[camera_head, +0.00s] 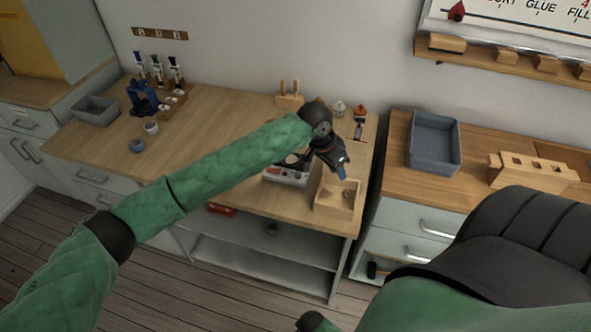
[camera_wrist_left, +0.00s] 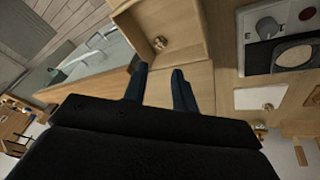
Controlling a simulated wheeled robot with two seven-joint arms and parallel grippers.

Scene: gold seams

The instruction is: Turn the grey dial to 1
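A pale control box (camera_head: 285,177) sits on the wooden bench, partly hidden behind my left wrist. I cannot read the dial's setting. My left gripper (camera_head: 342,172) is above the bench, right of the box. In the wrist view my left gripper (camera_wrist_left: 159,70) is open, its two dark blue fingers apart with nothing between them, away from the dial. My right gripper is not in view.
A shallow wooden tray (camera_head: 323,204) holding a small brass-coloured piece is at the bench's front right corner, near my fingers. A wooden block with pegs (camera_head: 290,101) stands behind. A grey bin (camera_head: 413,157) is on the right counter. The bench's middle left is clear.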

